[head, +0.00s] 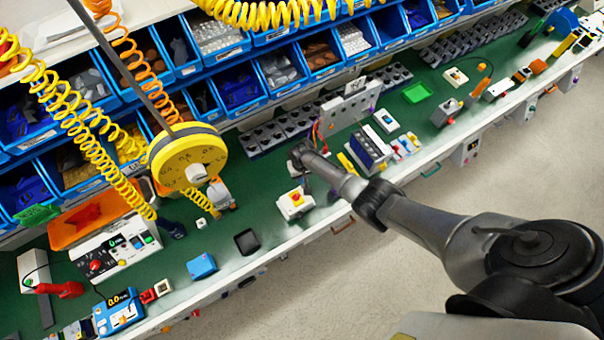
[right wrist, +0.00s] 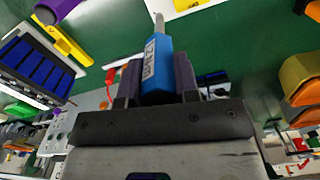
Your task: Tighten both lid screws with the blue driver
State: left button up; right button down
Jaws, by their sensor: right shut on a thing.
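My right gripper (right wrist: 158,78) is shut on the blue driver (right wrist: 157,62), which has a printed label and a grey shaft. The shaft points away from the gripper, towards the top of the right wrist view. A white and yellow edge (right wrist: 192,6), probably this box, shows beside the driver's tip. I cannot tell whether they touch. The lid screws cannot be made out. My left gripper is not in view.
A rack with blue modules (head: 367,150) stands right of my wrist. A black tray (head: 247,241) and a blue box (head: 201,266) lie to the left. A yellow reel (head: 187,158) and coiled hoses hang over the bench. Blue bins (head: 240,88) line the back.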

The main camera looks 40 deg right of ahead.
jog(key=m, duration=0.4)
jog(key=shift+s, duration=0.15)
jog(key=shift+r, duration=2.95)
